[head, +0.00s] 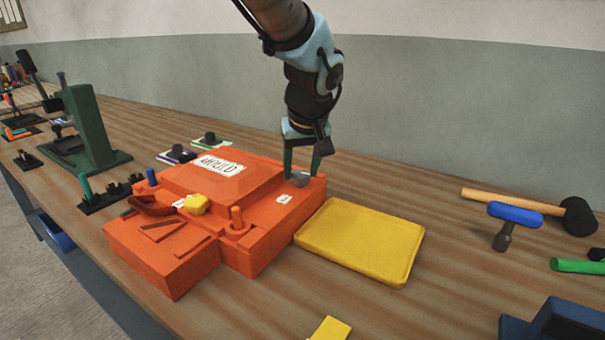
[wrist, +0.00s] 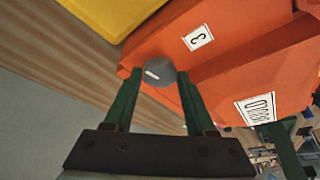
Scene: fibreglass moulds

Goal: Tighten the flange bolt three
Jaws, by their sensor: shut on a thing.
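The orange mould (head: 270,220) sits on the wooden bench. The grey flange bolt three (head: 299,180) stands at its back right corner, behind a small white label (head: 284,198). In the wrist view the round grey bolt head (wrist: 158,73) has a pale slot-like mark, and the label beside it (wrist: 198,37) reads 3. My gripper (head: 301,172) points down over that corner. In the wrist view its two green fingers (wrist: 159,84) are shut on the bolt head, one on each side. The bolt's shank is hidden.
A yellow tray (head: 360,240) lies empty, right beside the mould. A black-headed mallet (head: 578,216) and a blue-handled tool (head: 515,214) are at the right. A green press (head: 88,130) stands at the left. Bench behind the tray is clear.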

